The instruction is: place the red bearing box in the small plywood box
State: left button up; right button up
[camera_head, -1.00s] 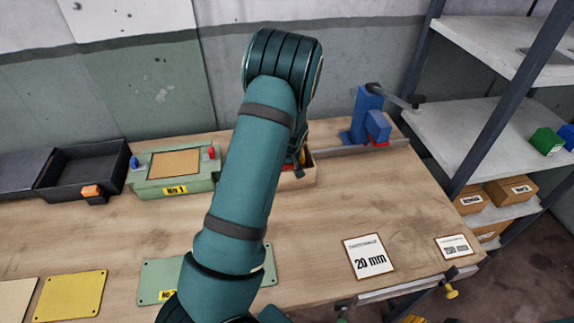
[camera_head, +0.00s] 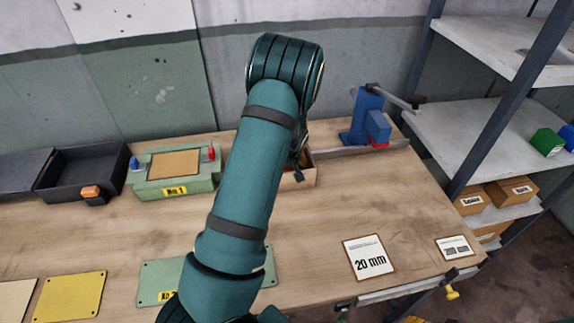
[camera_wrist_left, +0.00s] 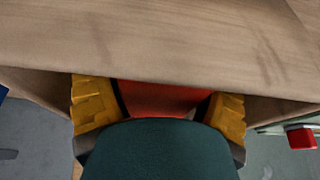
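The small plywood box (camera_head: 307,181) stands near the back of the bench, mostly hidden behind my left arm in the head view. The red bearing box (camera_wrist_left: 165,98) shows in the wrist view between the yellow finger pads of my left gripper (camera_wrist_left: 160,108). The pads flank it closely on both sides and appear shut on it. It is at the plywood box, but whether it touches the bottom cannot be seen. In the head view the left gripper is almost wholly hidden by my arm. My right gripper is not in view.
A green fixture (camera_head: 146,187) and a black tray (camera_head: 68,181) stand left of the plywood box. A blue press (camera_head: 362,118) stands to its right. Plates lie along the front edge, and a 20 mm card (camera_head: 369,258) lies at right. The middle of the bench is clear.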

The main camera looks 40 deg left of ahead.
pick_arm(q)
jog(key=p+v, duration=0.1)
jog(key=v, duration=1.1)
